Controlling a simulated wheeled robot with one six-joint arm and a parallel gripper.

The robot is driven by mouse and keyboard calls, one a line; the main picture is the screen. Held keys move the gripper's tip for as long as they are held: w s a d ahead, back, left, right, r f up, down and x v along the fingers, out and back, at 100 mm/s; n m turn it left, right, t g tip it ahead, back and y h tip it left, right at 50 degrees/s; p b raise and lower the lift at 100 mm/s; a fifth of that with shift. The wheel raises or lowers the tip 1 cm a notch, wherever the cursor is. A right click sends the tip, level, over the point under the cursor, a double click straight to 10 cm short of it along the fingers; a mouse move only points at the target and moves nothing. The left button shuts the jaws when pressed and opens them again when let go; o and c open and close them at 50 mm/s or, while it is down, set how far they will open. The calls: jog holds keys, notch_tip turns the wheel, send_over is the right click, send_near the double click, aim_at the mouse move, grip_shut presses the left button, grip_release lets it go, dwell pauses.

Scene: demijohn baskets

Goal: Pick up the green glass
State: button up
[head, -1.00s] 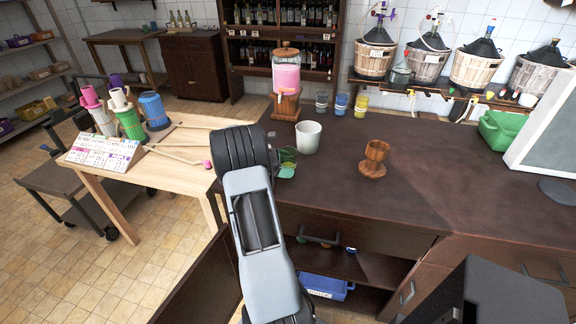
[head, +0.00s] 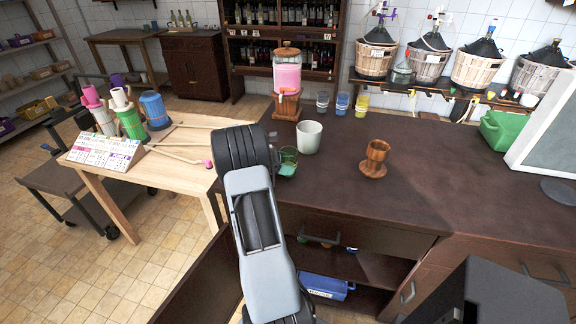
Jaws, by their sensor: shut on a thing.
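The green glass (head: 288,161) is a small see-through green tumbler on the dark counter, at the counter's left end. My dark arm end hides its left side. My arm reaches up to it from below, and my gripper's fingers are hidden behind my own arm. The glass seems to be at the gripper, but I cannot see the contact or whether it is lifted off the counter.
A white cup (head: 309,137) stands just right of the green glass. A wooden goblet (head: 375,159) stands farther right. A pink-filled dispenser (head: 286,82) and several striped cups (head: 341,104) stand behind.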

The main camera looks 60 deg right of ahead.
jog(key=shift+r, duration=0.2)
jog(key=shift+r, duration=1.4)
jog(key=s+a+r, duration=0.6)
jog(key=a+r, duration=0.3)
jog(key=a, duration=0.3)
jog(key=shift+s+r+b, duration=0.35)
jog(key=shift+s+r, duration=0.05)
